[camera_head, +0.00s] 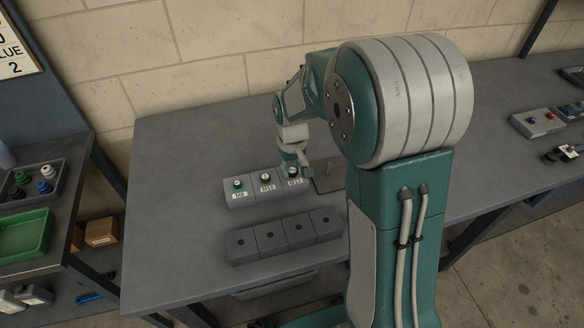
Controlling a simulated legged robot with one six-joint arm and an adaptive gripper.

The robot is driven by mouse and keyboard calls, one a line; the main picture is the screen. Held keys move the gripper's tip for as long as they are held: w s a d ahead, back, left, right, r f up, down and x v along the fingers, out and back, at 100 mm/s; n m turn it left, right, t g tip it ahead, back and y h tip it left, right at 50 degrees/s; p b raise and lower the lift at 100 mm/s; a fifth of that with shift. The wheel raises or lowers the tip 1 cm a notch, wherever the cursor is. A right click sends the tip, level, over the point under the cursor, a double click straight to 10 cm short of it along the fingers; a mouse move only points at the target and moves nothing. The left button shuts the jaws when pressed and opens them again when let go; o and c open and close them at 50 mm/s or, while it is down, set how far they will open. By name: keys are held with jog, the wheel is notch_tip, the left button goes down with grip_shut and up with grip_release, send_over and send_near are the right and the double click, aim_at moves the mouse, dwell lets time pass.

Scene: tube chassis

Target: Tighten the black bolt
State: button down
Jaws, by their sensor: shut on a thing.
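My gripper (294,158) is small in the view and partly hidden by my own wrist. It points down at the grey block labelled M12 (293,184) and is shut on the small piece on top of that block (292,172). A row of several grey blocks with dark holes (285,236) lies in front. I cannot tell a black bolt for certain. A small black piece (15,192) lies in the left tray.
The left bench holds a dark tray (50,166) of coloured pieces and a green bin (24,232).

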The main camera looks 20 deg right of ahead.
jog(key=shift+c, duration=1.7)
grip_release()
jog(key=shift+s+f, duration=0.1)
jog(key=shift+f, duration=0.05)
jog(key=shift+r, duration=0.35)
notch_tip(320, 180, up, 11)
jog(key=shift+r, duration=0.15)
